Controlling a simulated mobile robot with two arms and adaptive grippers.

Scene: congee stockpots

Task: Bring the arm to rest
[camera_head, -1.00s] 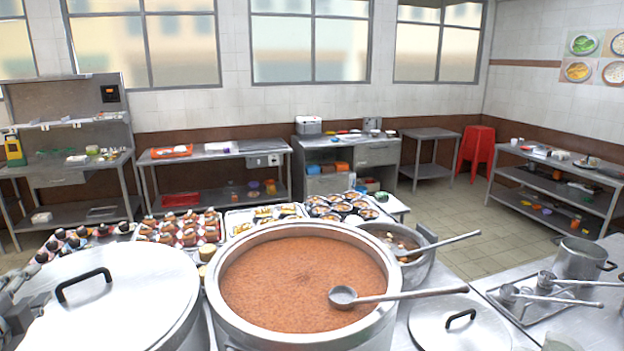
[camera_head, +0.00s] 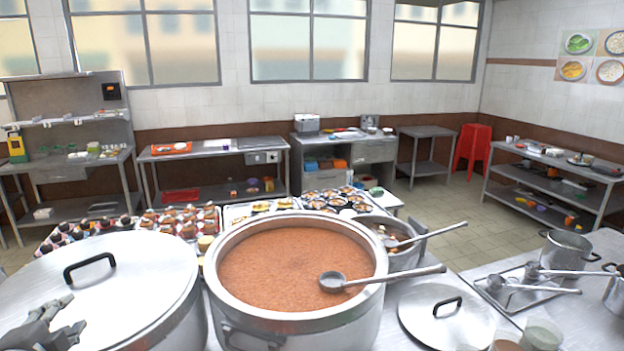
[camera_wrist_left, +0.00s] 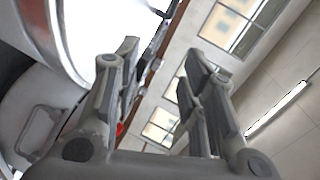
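My left gripper (camera_head: 62,322) is at the lower left of the head view, in front of the silver lid with a black handle (camera_head: 130,268) on the left stockpot. In the left wrist view its two fingers (camera_wrist_left: 156,68) stand apart with nothing between them. Part of a shiny pot and a bright lid shows at the left of that view. Whether the gripper touches the lid or pot cannot be told. My right gripper is not in view.
An open stockpot of reddish-brown congee (camera_head: 290,265) with a ladle (camera_head: 345,282) across its rim stands beside the lidded pot. A smaller pot (camera_head: 405,255), a loose lid (camera_head: 447,315) and a ladle tray (camera_head: 525,290) are to the right. Trays of food lie behind.

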